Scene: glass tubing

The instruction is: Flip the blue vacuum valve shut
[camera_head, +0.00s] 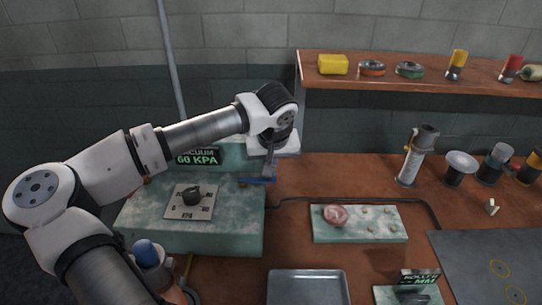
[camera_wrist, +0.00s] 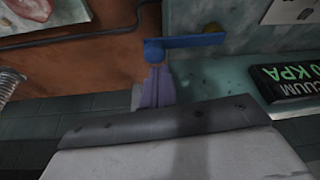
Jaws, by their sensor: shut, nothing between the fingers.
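My gripper (camera_head: 268,174) points down over the handle, shut and empty. The valve body is mostly hidden.
The vacuum unit (camera_head: 150,240) carries a dial plate (camera_head: 190,213) and a "60 KPA" display (camera_head: 197,158). A green board (camera_head: 335,232) with a pinkish lump, a metal tray (camera_head: 307,275) and several tools stand to the right. A shelf (camera_head: 430,83) is behind.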

